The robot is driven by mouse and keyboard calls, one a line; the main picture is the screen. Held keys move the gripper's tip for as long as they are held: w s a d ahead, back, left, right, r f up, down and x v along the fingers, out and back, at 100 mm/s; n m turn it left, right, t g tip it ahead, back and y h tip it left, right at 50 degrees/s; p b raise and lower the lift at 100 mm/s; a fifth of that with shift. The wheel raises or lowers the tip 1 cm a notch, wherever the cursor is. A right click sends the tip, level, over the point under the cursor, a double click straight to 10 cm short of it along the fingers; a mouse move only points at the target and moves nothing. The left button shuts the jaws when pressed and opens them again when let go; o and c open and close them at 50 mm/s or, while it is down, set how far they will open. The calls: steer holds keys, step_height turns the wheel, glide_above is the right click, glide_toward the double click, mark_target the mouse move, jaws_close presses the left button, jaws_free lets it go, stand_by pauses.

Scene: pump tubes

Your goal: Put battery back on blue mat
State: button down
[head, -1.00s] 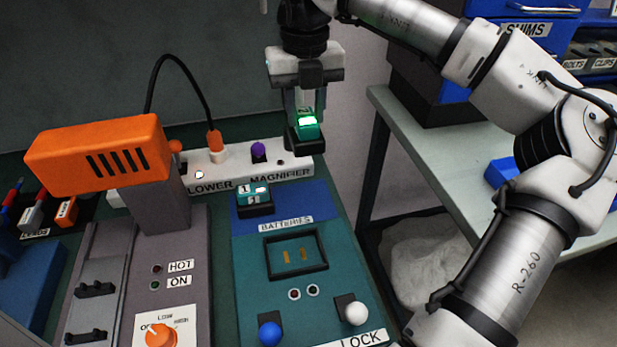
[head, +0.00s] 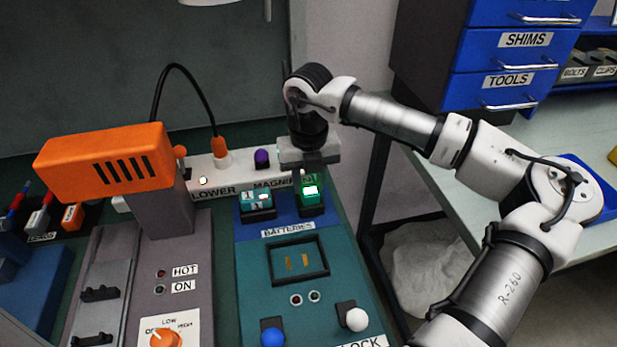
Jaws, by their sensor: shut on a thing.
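The held battery (head: 311,191) is teal with a lit green window and a dark base. It is upright at the right part of the blue mat (head: 285,220), behind the BATTERIES label. My gripper (head: 309,178) points down and is shut on it; the fingers are partly hidden. The battery's base appears at mat level, but I cannot tell whether it touches. A second teal battery (head: 256,204), marked 1, stands on the mat just to the left, apart from the held one.
An empty black-framed bay (head: 298,261) lies in front, with blue (head: 272,337) and white (head: 356,319) lock knobs. An orange-headed device (head: 105,160) stands at left.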

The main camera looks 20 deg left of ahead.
mark_target(308, 186)
steer(key=shift+f, duration=0.15)
steer(key=c, duration=1)
jaws_free()
steer(key=shift+r, duration=0.35)
step_height(308, 186, up, 12)
steer(key=shift+f+b, duration=0.1)
steer(key=shift+b, duration=0.7)
steer(key=shift+s+f, duration=0.1)
